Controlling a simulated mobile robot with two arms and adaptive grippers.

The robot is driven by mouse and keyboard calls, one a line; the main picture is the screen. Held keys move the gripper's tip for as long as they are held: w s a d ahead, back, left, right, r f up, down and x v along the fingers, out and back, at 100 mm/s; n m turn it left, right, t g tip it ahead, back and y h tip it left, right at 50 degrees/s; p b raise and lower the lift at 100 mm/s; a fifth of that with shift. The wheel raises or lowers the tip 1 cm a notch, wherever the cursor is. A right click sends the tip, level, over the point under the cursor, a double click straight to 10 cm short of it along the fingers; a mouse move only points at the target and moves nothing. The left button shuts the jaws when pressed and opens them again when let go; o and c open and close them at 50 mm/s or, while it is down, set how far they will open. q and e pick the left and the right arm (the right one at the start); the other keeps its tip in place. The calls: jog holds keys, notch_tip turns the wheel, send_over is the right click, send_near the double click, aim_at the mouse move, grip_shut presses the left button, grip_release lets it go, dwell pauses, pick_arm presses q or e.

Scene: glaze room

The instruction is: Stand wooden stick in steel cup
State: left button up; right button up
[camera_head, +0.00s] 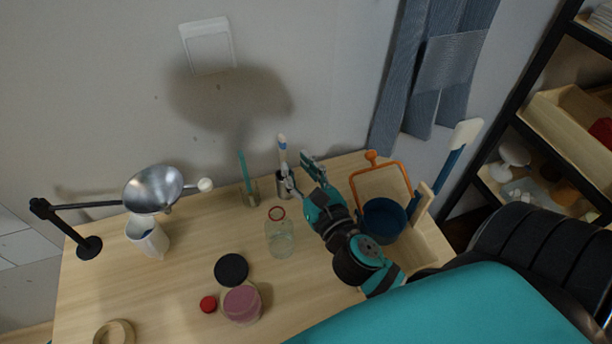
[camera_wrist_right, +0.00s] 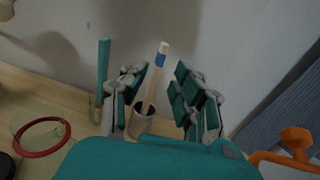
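The wooden stick (camera_head: 282,152), pale with a blue band near its top, stands slightly tilted in the steel cup (camera_head: 284,188) at the back of the table. In the right wrist view the stick (camera_wrist_right: 153,88) rises out of the cup (camera_wrist_right: 141,122). My right gripper (camera_head: 298,169) is beside the stick and cup. In the wrist view its fingers (camera_wrist_right: 158,92) are spread apart, with the stick showing between them and no visible grip. The stick's lower end is hidden inside the cup. My left gripper is not in view.
A teal stick stands in a small holder (camera_head: 251,196) left of the cup. A glass jar (camera_head: 280,242) is in front. A wooden crate (camera_head: 428,245) holding a blue pot (camera_head: 383,222) is at right. A funnel (camera_head: 153,190) hangs at left.

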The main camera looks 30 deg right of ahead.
jog(key=shift+s+a+b, duration=0.2)
jog(key=shift+s+b, duration=0.3)
jog(key=shift+s, duration=1.3)
